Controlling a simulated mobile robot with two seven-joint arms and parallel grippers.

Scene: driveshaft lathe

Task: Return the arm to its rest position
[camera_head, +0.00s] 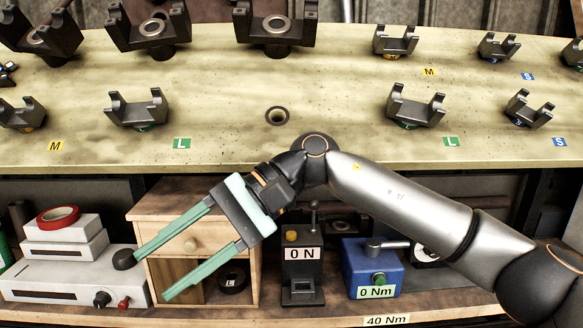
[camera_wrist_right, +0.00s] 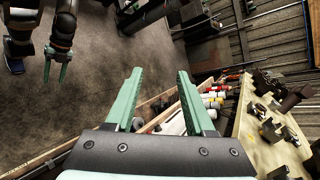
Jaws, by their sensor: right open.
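My right gripper (camera_head: 152,278) is open and empty in the head view. Its two green fingers point down and left, in front of the small wooden cabinet and below the table's front edge. The right arm comes in from the lower right and bends at a dark joint by that edge. In the right wrist view the open fingers (camera_wrist_right: 159,75) hold nothing between them. A second gripper with green fingers, my left one (camera_wrist_right: 55,70), hangs at the upper left of that view. Its fingers look apart and empty. The head view does not show the left gripper.
The table (camera_head: 325,110) carries several dark forked holders and an empty hole ring (camera_head: 277,116). On the shelf below are the wooden cabinet (camera_head: 166,206), a 0 N lever device (camera_head: 303,269), a blue 0 Nm box (camera_head: 371,267) and a red tape roll (camera_head: 58,217).

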